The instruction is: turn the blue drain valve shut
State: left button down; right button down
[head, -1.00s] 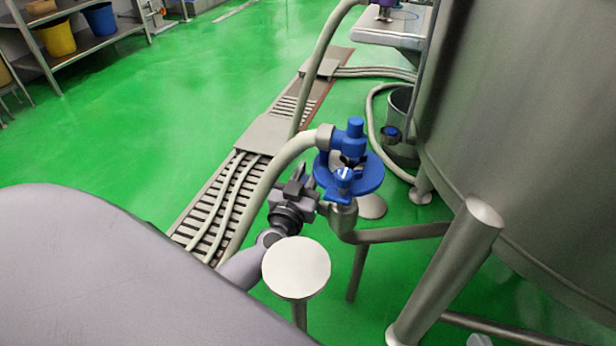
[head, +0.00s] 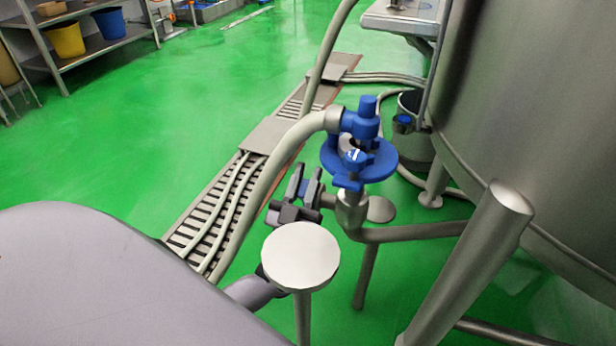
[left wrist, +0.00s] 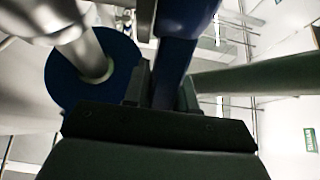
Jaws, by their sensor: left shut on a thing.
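The blue drain valve (head: 346,184) sits on a steel pipe by the tank, in the middle of the head view, with a blue dish-like disc around it. My left gripper (head: 304,184) is just left of the valve's pipe, fingers pointing up. A little blue shows between its fingers. In the left wrist view, the left gripper (left wrist: 163,92) is shut on a blue bar (left wrist: 182,45), which I take for the valve's handle. The disc (left wrist: 62,75) shows at the left there. The far end of the bar is cut off. My right gripper is not in view.
A pale hose (head: 275,155) bends up to the blue fitting. A round steel plate (head: 300,256) on a post stands in front of my gripper. A large steel tank (head: 540,120) and its slanted leg (head: 470,255) fill the right. Green floor lies open at left.

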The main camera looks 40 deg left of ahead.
pick_arm(q)
jog(key=shift+s+d, duration=0.1)
dwell(0.4)
jog(key=c, duration=1)
grip_release()
